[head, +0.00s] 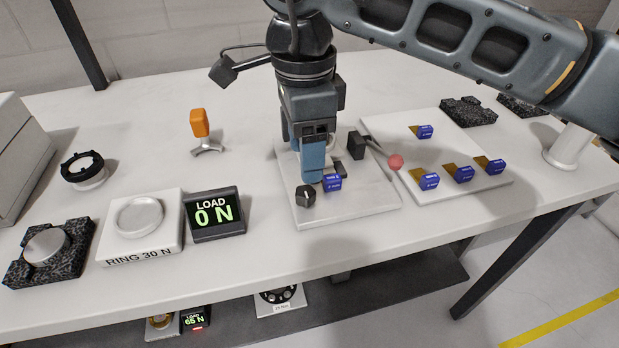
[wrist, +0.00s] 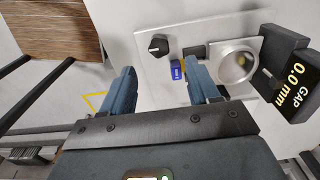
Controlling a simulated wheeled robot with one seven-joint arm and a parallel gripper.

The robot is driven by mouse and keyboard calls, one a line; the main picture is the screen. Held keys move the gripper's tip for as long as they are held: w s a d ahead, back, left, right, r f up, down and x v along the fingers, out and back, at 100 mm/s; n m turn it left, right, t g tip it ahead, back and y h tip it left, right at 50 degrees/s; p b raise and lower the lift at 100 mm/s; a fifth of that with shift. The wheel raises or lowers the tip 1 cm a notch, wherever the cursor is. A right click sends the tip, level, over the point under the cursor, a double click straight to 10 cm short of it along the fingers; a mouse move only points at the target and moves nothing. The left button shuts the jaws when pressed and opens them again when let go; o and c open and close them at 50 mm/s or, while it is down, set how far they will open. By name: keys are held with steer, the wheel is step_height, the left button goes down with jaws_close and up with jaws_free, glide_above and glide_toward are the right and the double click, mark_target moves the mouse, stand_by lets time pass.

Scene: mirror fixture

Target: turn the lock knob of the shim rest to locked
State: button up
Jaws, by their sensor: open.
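The black lock knob (head: 306,195) sits on the front left of a pale plate (head: 362,211). It also shows in the wrist view (wrist: 158,46), with a light pointer mark whose setting I cannot read surely. A blue shim block (head: 332,182) stands just right of the knob, and it shows in the wrist view (wrist: 177,70) too. My gripper (head: 313,178) points down over the plate, close behind the knob in the head view. In the wrist view its blue fingers (wrist: 160,70) are spread apart with nothing between them, and the knob lies beyond the tips.
A round metal mount (wrist: 236,64) and a block reading GAP 0.0 mm (wrist: 288,72) stand beside the shim. A red ball-ended lever (head: 395,162) and a pad of several blue shims (head: 478,189) are to the right. A LOAD 0 N display (head: 215,214) stands left.

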mark_target(305, 191)
step_height(305, 191, down, 7)
steer(key=shift+p, duration=0.35)
steer(key=shift+s, duration=0.1)
steer(key=c, duration=1)
